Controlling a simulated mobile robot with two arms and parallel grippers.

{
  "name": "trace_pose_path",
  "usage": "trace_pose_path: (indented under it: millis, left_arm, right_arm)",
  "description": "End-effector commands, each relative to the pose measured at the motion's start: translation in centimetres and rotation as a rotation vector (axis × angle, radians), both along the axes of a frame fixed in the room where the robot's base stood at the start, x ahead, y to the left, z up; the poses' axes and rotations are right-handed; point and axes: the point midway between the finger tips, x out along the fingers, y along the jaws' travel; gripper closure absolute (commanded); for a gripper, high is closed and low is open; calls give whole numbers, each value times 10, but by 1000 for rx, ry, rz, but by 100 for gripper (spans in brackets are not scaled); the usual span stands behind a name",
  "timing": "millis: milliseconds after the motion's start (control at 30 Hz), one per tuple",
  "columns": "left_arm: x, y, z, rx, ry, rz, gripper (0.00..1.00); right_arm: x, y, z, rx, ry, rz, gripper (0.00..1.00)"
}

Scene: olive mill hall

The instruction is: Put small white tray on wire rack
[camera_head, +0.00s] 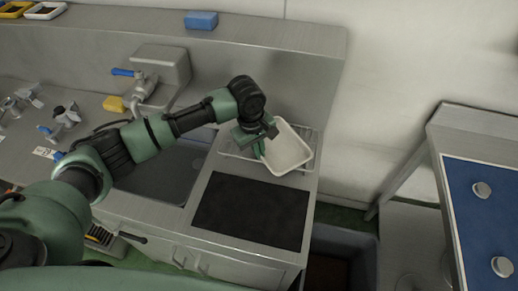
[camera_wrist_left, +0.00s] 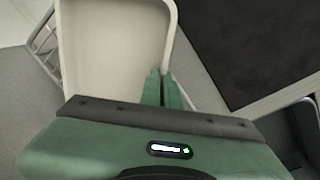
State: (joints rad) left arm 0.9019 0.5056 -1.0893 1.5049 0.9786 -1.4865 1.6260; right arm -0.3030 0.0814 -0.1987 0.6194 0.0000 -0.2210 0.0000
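The small white tray (camera_head: 290,152) is at the back right of the steel counter, over the wire rack (camera_head: 237,146). It covers part of the rack, and I cannot tell whether it touches the wires. My left gripper (camera_head: 262,147) is at the tray's left edge. In the left wrist view, the green fingers (camera_wrist_left: 162,92) are close together on the rim of the white tray (camera_wrist_left: 112,45). The wire rack (camera_wrist_left: 42,42) shows at the upper left there. My right gripper is not in view.
A black mat (camera_head: 250,211) lies on the counter in front of the rack. A sink (camera_head: 165,172) with a tap (camera_head: 141,84) is to the left. A blue sponge (camera_head: 201,20) sits on the back ledge. A blue-topped table (camera_head: 480,222) stands at right.

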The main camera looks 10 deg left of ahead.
Motion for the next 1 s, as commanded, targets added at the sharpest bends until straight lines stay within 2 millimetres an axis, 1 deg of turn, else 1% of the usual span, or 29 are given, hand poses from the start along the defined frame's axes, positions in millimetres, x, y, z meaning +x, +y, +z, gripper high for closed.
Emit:
trace_pose_path:
  millis: [267, 300, 333, 367, 700, 767, 867, 1000]
  left_arm:
    - [0, -1, -1, -2, -1, 0, 100]
    - [0, 0, -1, -1, -1, 0, 86]
    - [0, 0, -1, -1, -1, 0, 78]
    - [0, 0, -1, -1, -1, 0, 76]
    - [1, 0, 1, 0, -1, 0, 76]
    - [0, 0, 5, -2, -1, 1, 76]
    - [-1, 1, 20, -4, -3, 1, 76]
    - [-4, 4, 49, -3, -4, 0, 76]
  right_arm:
    - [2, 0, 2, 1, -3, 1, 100]
    - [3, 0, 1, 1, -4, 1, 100]
    - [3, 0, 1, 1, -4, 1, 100]
    - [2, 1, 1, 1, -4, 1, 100]
    - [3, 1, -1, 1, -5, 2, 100]
    - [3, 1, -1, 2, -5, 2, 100]
    - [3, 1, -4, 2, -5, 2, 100]
    - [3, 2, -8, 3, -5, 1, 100]
